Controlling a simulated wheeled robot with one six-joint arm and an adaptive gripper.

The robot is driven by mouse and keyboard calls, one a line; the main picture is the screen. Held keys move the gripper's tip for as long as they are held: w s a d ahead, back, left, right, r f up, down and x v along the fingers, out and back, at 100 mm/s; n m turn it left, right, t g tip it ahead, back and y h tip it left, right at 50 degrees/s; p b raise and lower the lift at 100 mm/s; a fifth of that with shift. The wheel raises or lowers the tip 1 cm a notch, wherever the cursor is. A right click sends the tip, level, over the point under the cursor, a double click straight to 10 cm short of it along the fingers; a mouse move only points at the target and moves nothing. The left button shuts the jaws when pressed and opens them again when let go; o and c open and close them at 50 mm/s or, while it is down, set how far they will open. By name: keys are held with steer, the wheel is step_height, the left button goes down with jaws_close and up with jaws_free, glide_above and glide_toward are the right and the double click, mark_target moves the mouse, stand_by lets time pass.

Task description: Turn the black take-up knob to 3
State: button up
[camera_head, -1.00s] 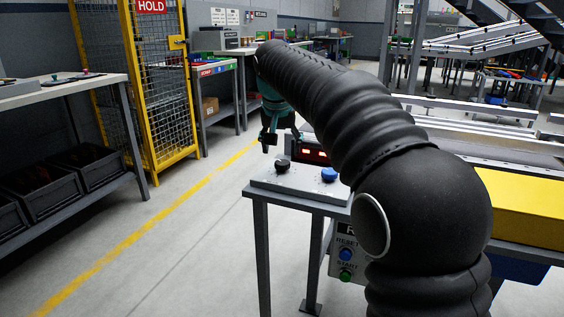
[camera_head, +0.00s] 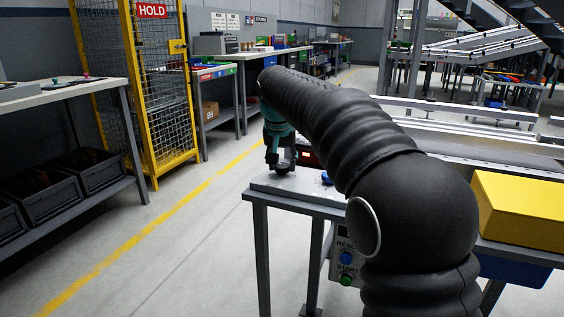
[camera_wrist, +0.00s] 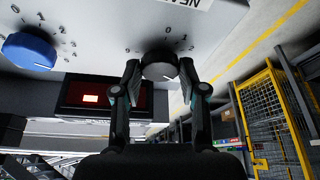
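The black knob (camera_wrist: 160,66) sits on the grey panel in the wrist view, with a printed scale around it; 0, 1 and 2 are readable above and to its right. Its pointer is too unclear to read. My gripper (camera_wrist: 160,72) has one finger on each side of the knob, very close to its sides; I cannot tell whether they press on it. In the head view my gripper (camera_head: 281,163) is down at the left part of the panel top, around the black knob (camera_head: 283,169), which is partly hidden.
A dark display (camera_wrist: 105,97) with a lit red readout adjoins the panel. Blue and green buttons (camera_head: 346,268) are on the stand's front. Floor left of the stand is clear.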

steer(key=shift+n, duration=0.4)
steer(key=shift+d+r+n+y+p, duration=0.1)
steer(key=shift+n+y+p, duration=0.4)
steer(key=shift+n+p, duration=0.35)
steer(key=shift+d+n+y+p, duration=0.1)
steer(key=shift+n+y+p, duration=0.6)
steer(key=shift+n, duration=0.95)
steer(key=o, duration=1.1)
steer(key=shift+w, duration=0.1)
steer(key=shift+o, duration=0.2)
steer(key=v, duration=1.1)
steer(key=shift+r, duration=0.45)
